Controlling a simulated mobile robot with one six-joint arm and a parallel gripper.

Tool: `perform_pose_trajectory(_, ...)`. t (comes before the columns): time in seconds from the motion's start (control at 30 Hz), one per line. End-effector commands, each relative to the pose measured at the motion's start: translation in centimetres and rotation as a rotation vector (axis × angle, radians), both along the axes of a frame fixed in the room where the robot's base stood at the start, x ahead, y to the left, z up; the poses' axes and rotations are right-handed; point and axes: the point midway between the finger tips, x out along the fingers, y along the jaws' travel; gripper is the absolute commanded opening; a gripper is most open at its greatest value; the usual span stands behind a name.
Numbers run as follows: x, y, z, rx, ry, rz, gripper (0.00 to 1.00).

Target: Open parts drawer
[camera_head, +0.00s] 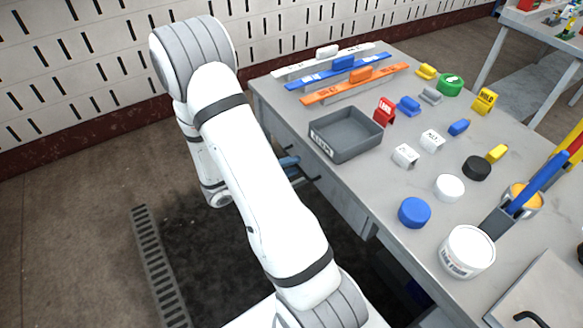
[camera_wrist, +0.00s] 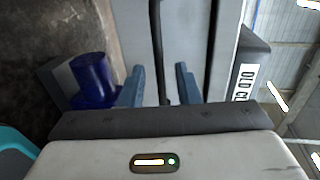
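The parts drawer (camera_head: 345,207) is under the near left edge of the grey workbench, its front partly hidden by my arm in the head view. In the wrist view its pale front (camera_wrist: 190,40) fills the middle, with a dark bar handle (camera_wrist: 158,45) running across it. My gripper (camera_wrist: 160,86) is open, its two blue fingers on either side of the handle with gaps showing. Whether a finger touches the handle cannot be told. In the head view only a bit of my blue gripper (camera_head: 289,164) shows past my arm. The drawer looks shut.
A grey labelled tray (camera_head: 345,134) stands on the workbench (camera_head: 385,235) above the drawer. Blocks, lids, a white tub (camera_head: 466,252) and coloured rails crowd the top. A blue cylinder (camera_wrist: 92,75) sits low at the left in the wrist view.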

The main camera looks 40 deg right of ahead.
Motion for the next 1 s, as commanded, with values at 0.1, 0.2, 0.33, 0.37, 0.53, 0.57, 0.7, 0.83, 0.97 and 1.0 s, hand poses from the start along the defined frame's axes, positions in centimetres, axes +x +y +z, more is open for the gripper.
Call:
perform_pose_trajectory(0.1,-0.07,-0.66,-0.16,0.0,0.0,-0.001,0.3)
perform_pose_trajectory(0.2,-0.07,-0.8,-0.16,0.0,-0.001,0.0,0.3)
perform_pose_trajectory(0.33,-0.07,-0.79,-0.15,0.0,-0.001,-0.001,0.3)
perform_pose_trajectory(0.37,-0.08,-0.79,-0.15,0.0,-0.001,-0.001,0.3)
perform_pose_trajectory(0.53,-0.08,-0.8,-0.14,0.0,-0.001,-0.001,0.17)
perform_pose_trajectory(0.57,-0.08,-0.8,-0.14,0.0,-0.001,-0.001,0.14)
perform_pose_trajectory(0.7,-0.09,-0.8,-0.14,0.0,-0.001,-0.001,0.03)
perform_pose_trajectory(0.83,-0.09,-0.81,-0.13,0.0,-0.002,-0.002,0.0)
perform_pose_trajectory(0.97,-0.1,-0.82,-0.13,0.0,-0.002,-0.002,0.0)
perform_pose_trajectory(1.0,-0.11,-0.83,-0.13,0.0,-0.002,-0.002,0.0)
